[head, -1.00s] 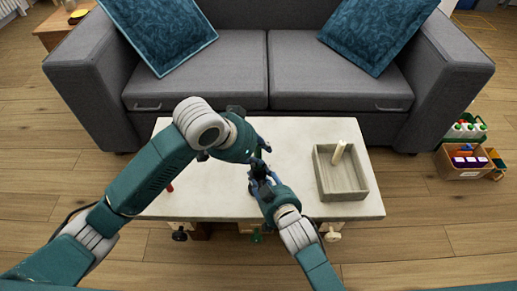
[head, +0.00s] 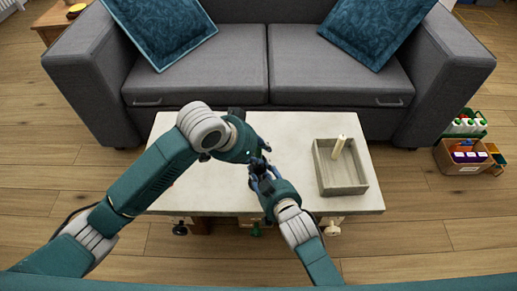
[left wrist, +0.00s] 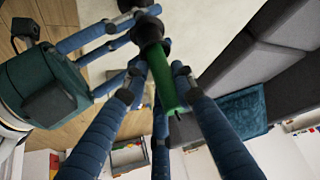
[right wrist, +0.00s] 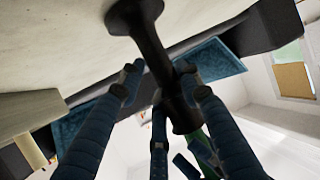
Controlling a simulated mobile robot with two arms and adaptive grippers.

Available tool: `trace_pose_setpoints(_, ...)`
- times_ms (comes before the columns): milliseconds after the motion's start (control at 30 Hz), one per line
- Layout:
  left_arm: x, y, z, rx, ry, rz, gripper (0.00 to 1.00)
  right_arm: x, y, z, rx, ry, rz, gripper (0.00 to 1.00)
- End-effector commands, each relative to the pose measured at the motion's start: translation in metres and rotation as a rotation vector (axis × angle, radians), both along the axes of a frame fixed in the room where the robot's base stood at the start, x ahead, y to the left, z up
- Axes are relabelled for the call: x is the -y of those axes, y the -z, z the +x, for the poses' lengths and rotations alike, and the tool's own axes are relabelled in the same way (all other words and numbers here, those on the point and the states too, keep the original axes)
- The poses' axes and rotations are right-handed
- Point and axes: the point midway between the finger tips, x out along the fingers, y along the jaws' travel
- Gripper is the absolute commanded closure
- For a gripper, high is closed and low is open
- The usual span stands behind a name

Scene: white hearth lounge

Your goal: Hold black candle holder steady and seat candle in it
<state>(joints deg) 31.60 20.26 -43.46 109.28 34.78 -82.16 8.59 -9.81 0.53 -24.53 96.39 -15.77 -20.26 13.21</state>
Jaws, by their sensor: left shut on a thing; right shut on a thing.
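My left gripper (head: 262,148) is shut on a green candle (left wrist: 163,80), which shows between its blue fingers in the left wrist view. My right gripper (head: 262,168) is shut on the black candle holder (right wrist: 152,45), just below the left one over the table in the head view. The holder's flared foot is at the top of the right wrist view and its cup points at the candle (right wrist: 203,150). The candle's end meets the holder's cup (left wrist: 148,30) in the left wrist view. I cannot tell how deep it sits; fingers hide part of the joint.
A grey wooden tray (head: 346,190) with a cream candle (head: 338,147) standing or leaning in it is on the right of the white table (head: 290,205). A grey sofa (head: 310,70) stands behind. The table between grippers and tray is clear.

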Motion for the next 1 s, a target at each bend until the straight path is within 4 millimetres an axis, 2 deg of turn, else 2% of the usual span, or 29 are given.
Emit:
trace_pose_setpoints(67, 0.0, 0.002, 0.0, 0.0, 0.0, 0.0, 1.0, 0.0, -0.002, 0.001, 0.005, 0.0, 0.002, 1.0)
trace_pose_setpoints(100, 0.0, 0.002, 0.0, 0.001, -0.001, 0.001, 0.72, -0.001, -0.002, 0.001, 0.005, 0.0, 0.002, 1.0)
trace_pose_setpoints(200, 0.0, 0.002, 0.0, 0.0, 0.0, 0.0, 0.52, 0.0, -0.002, 0.001, 0.005, 0.0, 0.002, 1.0)
trace_pose_setpoints(467, 0.0, 0.002, 0.0, -0.001, 0.0, 0.001, 0.52, -0.001, -0.003, 0.001, 0.006, -0.001, 0.002, 1.0)
trace_pose_setpoints(633, -0.004, -0.007, -0.004, 0.0, 0.0, 0.0, 0.52, -0.001, -0.003, 0.001, 0.006, -0.001, 0.002, 1.0)
trace_pose_setpoints(1000, -0.034, -0.069, -0.032, 0.004, 0.0, 0.0, 0.52, -0.001, -0.003, 0.001, 0.006, -0.001, 0.002, 1.0)
